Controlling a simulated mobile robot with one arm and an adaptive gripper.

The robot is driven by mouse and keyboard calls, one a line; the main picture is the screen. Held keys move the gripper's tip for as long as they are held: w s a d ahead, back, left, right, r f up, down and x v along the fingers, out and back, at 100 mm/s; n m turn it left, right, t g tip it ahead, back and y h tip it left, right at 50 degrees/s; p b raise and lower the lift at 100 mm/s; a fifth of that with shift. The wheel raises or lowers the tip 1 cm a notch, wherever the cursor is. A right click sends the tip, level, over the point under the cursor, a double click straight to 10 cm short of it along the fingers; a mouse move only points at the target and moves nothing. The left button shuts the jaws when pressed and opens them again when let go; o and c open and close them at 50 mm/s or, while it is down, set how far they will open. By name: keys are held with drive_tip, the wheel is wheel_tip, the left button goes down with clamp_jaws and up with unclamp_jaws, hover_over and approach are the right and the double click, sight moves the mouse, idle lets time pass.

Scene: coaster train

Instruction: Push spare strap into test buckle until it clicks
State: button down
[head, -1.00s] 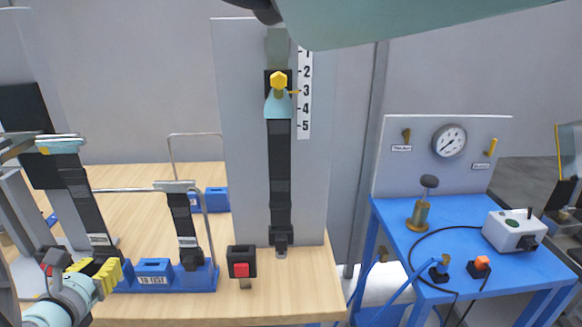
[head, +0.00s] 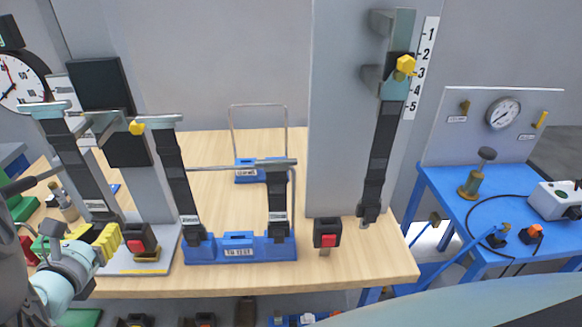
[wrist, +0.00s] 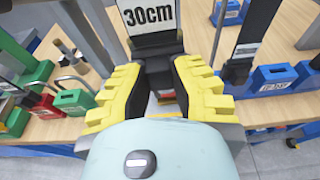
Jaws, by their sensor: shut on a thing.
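My gripper (head: 110,241) has yellow ribbed fingers at the lower left of the head view. In the wrist view the fingers (wrist: 166,90) are shut on the black end piece of a strap (wrist: 156,55). This dark strap, apparently the spare strap, carries a white "30cm" tag (wrist: 148,15). A black buckle with a red button (head: 136,240) stands on a grey plate (head: 150,262), just right of the fingertips in the head view. A little red shows below the fingertips in the wrist view. The fingers hide whether the strap's tongue touches or enters the buckle.
Another red-button buckle (head: 327,234) is at the table's front edge, near a tall grey panel (head: 340,120) with a strap and scale. Green blocks (wrist: 75,101) lie left in the wrist view.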

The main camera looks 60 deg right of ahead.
sight(108, 216)
drive_tip(key=shift+w+d+f+b, duration=0.1)
drive_tip(key=shift+w+d+b, duration=0.15)
drive_tip(key=shift+d+b, duration=0.2)
drive_tip(key=shift+r+x, duration=0.2)
drive_tip(key=shift+x, duration=0.6)
drive_tip(key=shift+r+x, duration=0.2)
drive_tip(key=shift+x, duration=0.65)
drive_tip(key=shift+r+x, duration=0.2)
drive_tip(key=shift+x, duration=0.6)
drive_tip(key=shift+w+d+f+b, duration=0.1)
drive_tip(key=shift+w+f+b, duration=0.1)
drive_tip(key=shift+f+b, duration=0.25)
drive_tip(key=shift+r, duration=0.1)
drive_tip(key=shift+f+b, duration=2.55)
drive_tip(key=shift+b, duration=0.05)
drive_tip(key=c, duration=0.9)
unclamp_jaws()
